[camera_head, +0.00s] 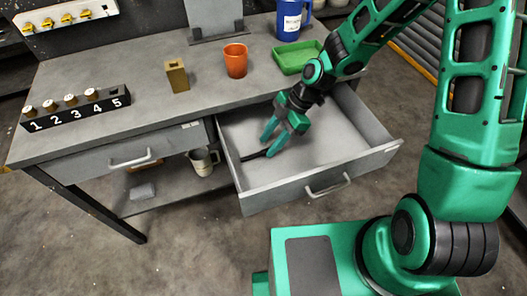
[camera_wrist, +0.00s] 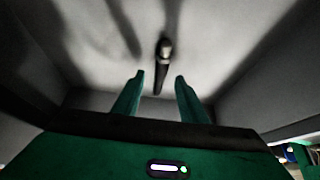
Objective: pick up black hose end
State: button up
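The black hose end (camera_head: 254,155) is a short dark rod lying on the floor of the open drawer (camera_head: 326,190). In the wrist view the hose end (camera_wrist: 163,62) lies ahead of my fingertips and roughly midway between them, its near end reaching toward the gap. My gripper (camera_head: 270,142) is inside the drawer, pointing down toward the floor beside the rod. In the wrist view my gripper (camera_wrist: 159,75) has its two green fingers apart with nothing held between them. In the head view the fingers hide part of the rod.
Drawer walls stand close around my gripper. On the bench (camera_head: 135,75) are an orange cup (camera_head: 236,61), a brass block (camera_head: 177,76), a green tray (camera_head: 297,57), a blue container (camera_head: 290,20) and a numbered rack (camera_head: 76,107). A mug (camera_head: 203,161) sits on the lower shelf.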

aim_at(262, 153)
jog(key=shift+x, duration=1.35)
jog(key=shift+c, duration=0.4)
grip_shut()
